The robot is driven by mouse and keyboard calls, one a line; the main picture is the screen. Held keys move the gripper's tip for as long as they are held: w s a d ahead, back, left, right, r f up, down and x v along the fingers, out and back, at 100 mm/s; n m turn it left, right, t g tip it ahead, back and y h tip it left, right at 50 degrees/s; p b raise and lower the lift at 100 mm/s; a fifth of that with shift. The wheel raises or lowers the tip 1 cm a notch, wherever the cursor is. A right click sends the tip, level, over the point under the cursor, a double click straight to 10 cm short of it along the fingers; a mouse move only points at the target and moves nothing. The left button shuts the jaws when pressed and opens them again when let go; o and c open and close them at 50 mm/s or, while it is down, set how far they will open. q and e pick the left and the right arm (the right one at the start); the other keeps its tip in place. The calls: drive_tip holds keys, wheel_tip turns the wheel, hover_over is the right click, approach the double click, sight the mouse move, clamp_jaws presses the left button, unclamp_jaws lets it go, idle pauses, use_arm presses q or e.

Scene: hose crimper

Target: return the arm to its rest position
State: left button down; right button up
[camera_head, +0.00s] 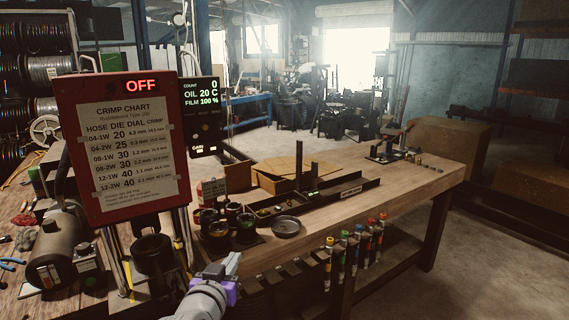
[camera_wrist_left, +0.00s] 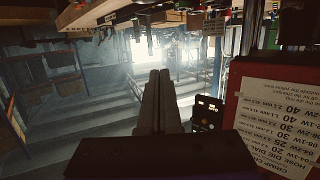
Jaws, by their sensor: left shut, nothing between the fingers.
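My left gripper (camera_head: 232,262) shows at the bottom of the head view, in front of the workbench's near edge, grey with a purple part at its wrist. In the left wrist view its two fingers (camera_wrist_left: 159,75) lie together with nothing between them. The red crimper panel (camera_head: 88,215) stands to its left, with a crimp chart and a lit OFF display. The panel also shows upside down at the right of the left wrist view (camera_wrist_left: 285,75). The gripper appears apart from the bench and the crimper. My right gripper is not in view.
The wooden workbench (camera_head: 400,188) holds several dark cups (camera_head: 246,228), a round metal dish (camera_head: 286,226) and a dark rail (camera_head: 335,193). A black readout (camera_head: 201,115) is beside the panel. Open floor (camera_head: 490,270) lies at right.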

use_arm(q)
drive_tip(key=s+a+f+g, duration=0.2)
drive_tip(key=s+f+g, duration=0.1)
drive_tip(key=s+f, duration=0.5)
drive_tip(key=s+a+f+g+y, duration=0.1)
drive_tip(key=s+a+f+g, duration=0.1)
drive_tip(key=s+f, duration=0.7)
drive_tip(key=s+a+f+n+g+y, duration=0.1)
drive_tip(key=s+a+f+g, duration=0.1)
drive_tip(key=s+f+g, duration=0.3)
drive_tip(key=s+f, duration=0.4)
drive_tip(key=shift+s+f, duration=0.15)
drive_tip(key=shift+s, duration=0.05)
drive_tip(key=shift+a, duration=0.1)
